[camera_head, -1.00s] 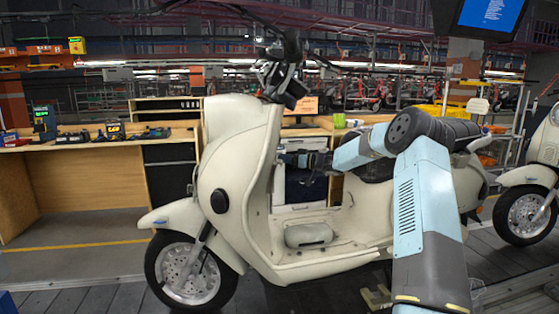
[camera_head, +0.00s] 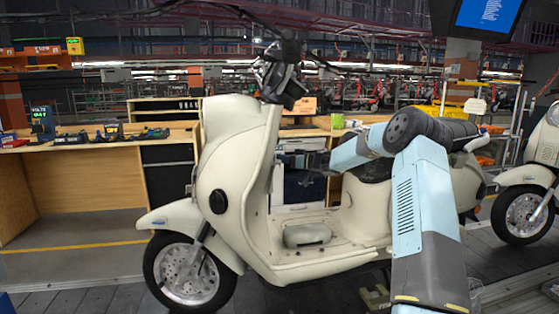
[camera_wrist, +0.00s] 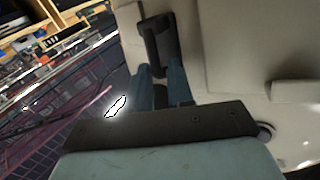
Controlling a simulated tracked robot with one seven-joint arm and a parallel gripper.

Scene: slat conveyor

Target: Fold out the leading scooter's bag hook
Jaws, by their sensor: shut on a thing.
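The leading scooter (camera_head: 235,170) is cream and stands upright, filling the middle of the head view with its front wheel at left. Its cream panel (camera_wrist: 215,45) fills the right of the wrist view. The bag hook (camera_wrist: 155,38) is a dark, narrow bar on that panel. My gripper (camera_wrist: 160,70) has its two blue fingers on either side of the hook's lower end and is shut on it. In the head view my gripper (camera_head: 300,159) is small and dark behind the scooter's front shield, above the footboard; the hook cannot be made out there.
A second cream scooter (camera_head: 525,190) stands at the right. Wooden workbenches (camera_head: 90,185) with tools stand behind the leading scooter. The handlebar (camera_head: 283,75) is above my gripper and the seat (camera_head: 372,170) is behind my forearm. Open air lies left of the panel in the wrist view.

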